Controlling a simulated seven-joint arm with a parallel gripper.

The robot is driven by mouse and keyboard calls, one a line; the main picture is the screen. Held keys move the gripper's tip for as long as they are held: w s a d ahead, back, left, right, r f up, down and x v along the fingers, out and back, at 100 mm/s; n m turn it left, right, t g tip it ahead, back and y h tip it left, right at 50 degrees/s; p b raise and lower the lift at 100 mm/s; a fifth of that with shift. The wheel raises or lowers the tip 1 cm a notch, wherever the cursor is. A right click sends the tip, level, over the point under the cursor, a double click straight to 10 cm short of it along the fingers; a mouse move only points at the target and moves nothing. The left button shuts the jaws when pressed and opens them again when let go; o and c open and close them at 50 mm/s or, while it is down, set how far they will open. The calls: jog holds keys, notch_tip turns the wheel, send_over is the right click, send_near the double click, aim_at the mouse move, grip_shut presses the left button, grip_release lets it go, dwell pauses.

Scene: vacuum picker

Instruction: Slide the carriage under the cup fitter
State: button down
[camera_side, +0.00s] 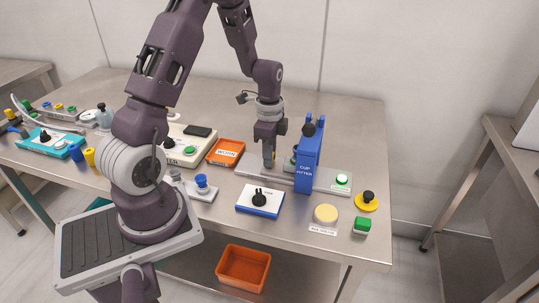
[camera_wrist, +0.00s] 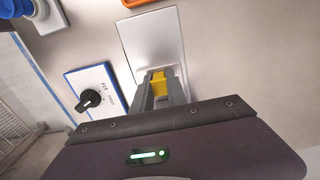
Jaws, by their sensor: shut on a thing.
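The cup fitter (camera_side: 307,175) is a blue upright frame labelled CUP FITTER, with a black knob on top. It stands across a long grey base plate (camera_side: 250,173), whose bare end also shows in the wrist view (camera_wrist: 152,35). My gripper (camera_side: 269,163) points down over the base plate, just left of the cup fitter. It is shut on a yellow block (camera_wrist: 159,83), which seems to be the carriage's grip. The carriage's body is mostly hidden by my fingers.
A white and blue panel with a black rotary switch (camera_side: 259,200) lies in front; it shows left in the wrist view (camera_wrist: 90,99). An orange WORN tray (camera_side: 226,152) is behind left. A cream disc (camera_side: 326,214), yellow-based black knob (camera_side: 367,200) and green block (camera_side: 362,225) sit right.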

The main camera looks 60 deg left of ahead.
aim_at(282, 167)
jog(key=shift+w, duration=0.1)
jog(key=shift+w+d, duration=1.2)
jog(key=shift+d, duration=0.05)
jog(key=c, duration=1.3)
grip_release()
notch_tip(282, 167, up, 7)
jog(key=shift+r, duration=0.1)
